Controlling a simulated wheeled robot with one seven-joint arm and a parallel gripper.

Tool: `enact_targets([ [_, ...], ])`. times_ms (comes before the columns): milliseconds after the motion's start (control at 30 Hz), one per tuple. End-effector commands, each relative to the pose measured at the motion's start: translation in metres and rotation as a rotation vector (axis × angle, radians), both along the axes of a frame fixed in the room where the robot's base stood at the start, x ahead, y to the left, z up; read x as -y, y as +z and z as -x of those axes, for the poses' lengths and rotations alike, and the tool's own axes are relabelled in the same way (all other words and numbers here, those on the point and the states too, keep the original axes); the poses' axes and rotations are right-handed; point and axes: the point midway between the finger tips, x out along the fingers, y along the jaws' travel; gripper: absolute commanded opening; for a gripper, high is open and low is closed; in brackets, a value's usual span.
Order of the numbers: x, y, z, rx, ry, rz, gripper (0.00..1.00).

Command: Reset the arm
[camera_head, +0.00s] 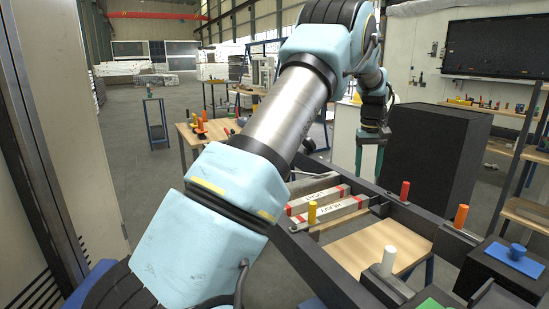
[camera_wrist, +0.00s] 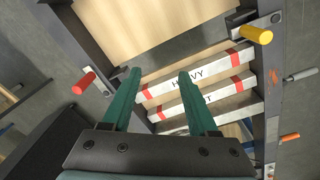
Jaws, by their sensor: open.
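My arm (camera_head: 285,110) stretches across the head view from the bottom left to the upper middle, then bends down. My gripper (camera_head: 370,155) hangs at its end, above the far side of the dark container frame. In the wrist view my gripper (camera_wrist: 159,73) shows two green fingers spread apart, with nothing between them. The fingers are over the frame, in front of the white bars with red bands and the words HEAVY and LIGHT partly readable. In the head view these bars lie below and to the left of my gripper.
The frame (camera_head: 420,218) carries a red peg (camera_head: 404,190), an orange peg (camera_head: 461,216), a yellow peg (camera_head: 312,212) and a white peg (camera_head: 388,260). A large black box (camera_head: 435,155) stands behind it. A wooden table (camera_head: 190,138) is further back.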

Motion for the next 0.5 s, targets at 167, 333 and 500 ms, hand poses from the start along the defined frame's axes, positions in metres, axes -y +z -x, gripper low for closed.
enact_targets([
  [167,-0.107,0.007,0.013,0.023,0.021,0.011,0.59],
  [333,-0.196,0.003,0.055,0.049,0.014,0.012,0.59],
  [500,-0.272,-0.006,0.121,0.077,0.0,0.004,0.59],
])
